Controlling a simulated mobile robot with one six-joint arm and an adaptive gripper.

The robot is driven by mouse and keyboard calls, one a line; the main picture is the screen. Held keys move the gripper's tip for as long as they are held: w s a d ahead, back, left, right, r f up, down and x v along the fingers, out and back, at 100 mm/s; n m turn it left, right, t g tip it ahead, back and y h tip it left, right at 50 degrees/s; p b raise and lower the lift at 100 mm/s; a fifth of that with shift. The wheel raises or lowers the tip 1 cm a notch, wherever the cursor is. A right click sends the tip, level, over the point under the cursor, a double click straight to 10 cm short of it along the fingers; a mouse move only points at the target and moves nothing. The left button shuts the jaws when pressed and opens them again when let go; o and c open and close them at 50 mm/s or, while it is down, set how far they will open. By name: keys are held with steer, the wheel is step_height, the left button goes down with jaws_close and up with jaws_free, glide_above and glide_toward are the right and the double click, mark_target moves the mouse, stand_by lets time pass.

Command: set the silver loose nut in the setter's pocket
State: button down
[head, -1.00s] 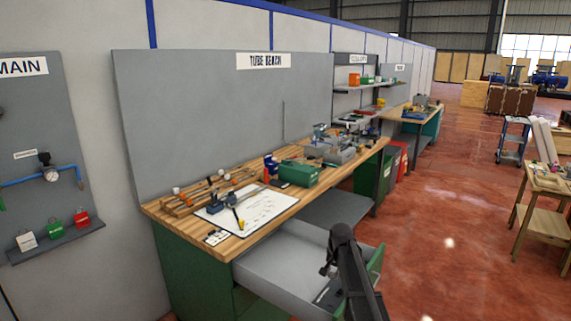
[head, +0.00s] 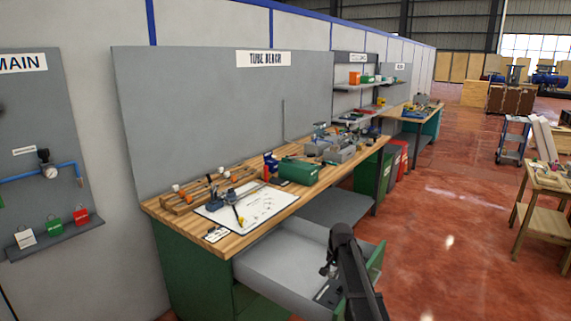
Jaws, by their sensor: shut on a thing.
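My dark arm rises at the lower middle of the head view, in front of the open grey drawer. My gripper (head: 327,269) hangs at its end over the drawer, small and dark. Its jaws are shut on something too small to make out. I cannot pick out the silver loose nut. A blue and dark tool (head: 215,192) stands on the white sheet on the bench, left of and beyond the gripper; I cannot tell whether it is the setter. No pocket can be made out.
The open drawer (head: 270,262) juts from the wooden bench (head: 160,212). A white sheet (head: 262,205), a wooden rack (head: 190,203), a blue bottle (head: 270,164) and a green box (head: 299,171) occupy the bench top.

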steer(key=shift+r, duration=0.1)
step_height(320, 180, up, 17)
steer(key=p, duration=1.7)
steer(key=shift+d, duration=0.1)
